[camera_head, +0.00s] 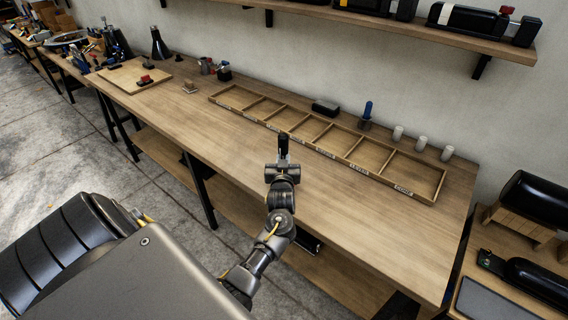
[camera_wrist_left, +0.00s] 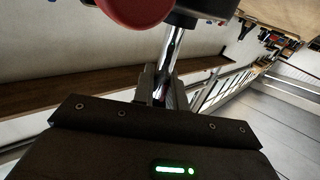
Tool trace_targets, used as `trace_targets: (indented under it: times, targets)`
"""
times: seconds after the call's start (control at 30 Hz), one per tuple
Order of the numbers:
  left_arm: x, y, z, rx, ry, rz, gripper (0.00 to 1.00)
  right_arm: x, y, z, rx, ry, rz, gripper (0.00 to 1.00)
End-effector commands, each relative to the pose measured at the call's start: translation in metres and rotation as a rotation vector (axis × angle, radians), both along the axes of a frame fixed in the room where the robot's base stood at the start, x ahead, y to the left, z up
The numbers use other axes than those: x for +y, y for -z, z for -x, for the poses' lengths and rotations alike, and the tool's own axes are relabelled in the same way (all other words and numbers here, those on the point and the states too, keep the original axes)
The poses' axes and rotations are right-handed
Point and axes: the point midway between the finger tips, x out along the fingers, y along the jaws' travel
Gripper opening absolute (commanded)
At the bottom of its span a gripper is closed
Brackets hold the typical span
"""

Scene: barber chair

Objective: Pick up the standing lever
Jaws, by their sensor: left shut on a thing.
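In the left wrist view, the lever is a chrome rod (camera_wrist_left: 172,50) with a dark, thick end and a round red part at the top edge of the picture. My left gripper (camera_wrist_left: 163,85) is shut on the chrome rod. In the head view, my left gripper (camera_head: 283,158) is over the front middle of the wooden workbench (camera_head: 230,152), in front of the divided tray. A dark upright piece shows at its tip there, too small to tell lever from fingers. My right gripper is not in view.
A long divided wooden tray (camera_head: 375,157) lies along the back of the bench. Behind it are a black box (camera_head: 325,107), a blue-handled tool (camera_head: 367,112) and white cylinders (camera_head: 421,143). A board (camera_head: 127,77) lies at the left. The bench's front right is clear.

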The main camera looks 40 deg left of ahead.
Motion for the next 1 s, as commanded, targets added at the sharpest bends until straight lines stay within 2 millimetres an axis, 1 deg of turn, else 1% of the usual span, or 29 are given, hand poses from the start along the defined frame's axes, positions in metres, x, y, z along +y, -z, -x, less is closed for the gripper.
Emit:
trace_targets:
  times: [0.27,0.4,0.47,0.57,0.77,0.87,1.0]
  targets:
    - [0.000,-0.019,-0.001,-0.007,-0.001,-0.001,0.00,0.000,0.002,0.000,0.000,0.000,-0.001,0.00]
    - [0.000,-0.033,-0.001,-0.009,0.001,-0.001,0.00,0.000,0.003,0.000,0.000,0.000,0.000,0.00]
    - [0.000,-0.037,0.004,-0.007,0.000,-0.002,0.00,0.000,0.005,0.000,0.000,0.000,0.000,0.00]
    - [-0.001,-0.047,0.013,-0.007,0.000,-0.001,0.00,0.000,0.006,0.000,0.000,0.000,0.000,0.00]
    - [-0.002,-0.076,0.037,-0.009,0.000,-0.001,0.00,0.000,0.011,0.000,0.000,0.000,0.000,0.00]
    - [-0.002,-0.093,0.052,-0.011,0.001,-0.001,0.00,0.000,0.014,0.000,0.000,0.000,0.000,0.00]
    - [-0.003,-0.104,0.082,-0.008,-0.001,0.000,0.00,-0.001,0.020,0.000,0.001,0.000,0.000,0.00]
